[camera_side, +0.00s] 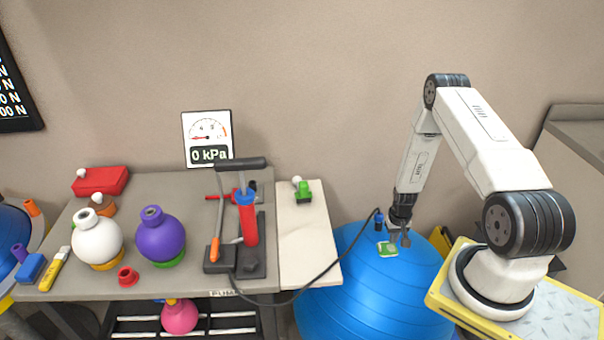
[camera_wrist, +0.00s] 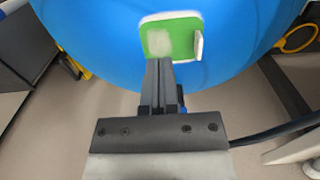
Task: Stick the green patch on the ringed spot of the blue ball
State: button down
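The blue ball (camera_side: 395,295) rests low between the bench and my base. It fills the upper part of the wrist view (camera_wrist: 90,40). The green patch (camera_side: 387,249), with a pale edge, a pale smear and a raised tab at its right, lies against the upper ball surface. It also shows in the wrist view (camera_wrist: 180,36). My gripper (camera_side: 399,238) points down at the ball, right beside the patch. In the wrist view the fingertips (camera_wrist: 160,62) overlap the patch's lower edge, apart from the tab. Finger spacing is unclear between views. I see no ring; the patch may cover it.
A black hose runs from the red pump (camera_side: 248,220) to a blue fitting (camera_side: 379,220) beside my gripper. A gauge (camera_side: 208,138) reads 0 kPa. A white kettlebell-like ball (camera_side: 96,240) and a purple one (camera_side: 160,238) stand on the bench. A pale board (camera_side: 308,250) adjoins the bench.

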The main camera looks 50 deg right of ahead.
jog(key=shift+r, duration=2.1)
notch_tip(320, 180, up, 8)
jog(key=shift+f, duration=0.1)
jog(key=w+a+r+n+t, duration=0.1)
jog(key=w+a+r+n, duration=0.15)
jog(key=a+r, duration=0.45)
jog(key=w+a+r+n, duration=0.2)
jog(key=w+a+r, duration=0.2)
jog(key=a+r, duration=0.25)
jog(key=s+a+r+n, duration=0.2)
jog(key=a+r, duration=0.2)
jog(key=a, duration=0.3)
jog(key=s+a+r+n+t, duration=0.1)
jog(key=a+r, duration=0.3)
jog(key=a, duration=0.4)
jog(key=shift+s+a+n+t, duration=0.15)
jog(key=shift+s+n+t, duration=0.15)
jog(key=shift+s+n, duration=0.4)
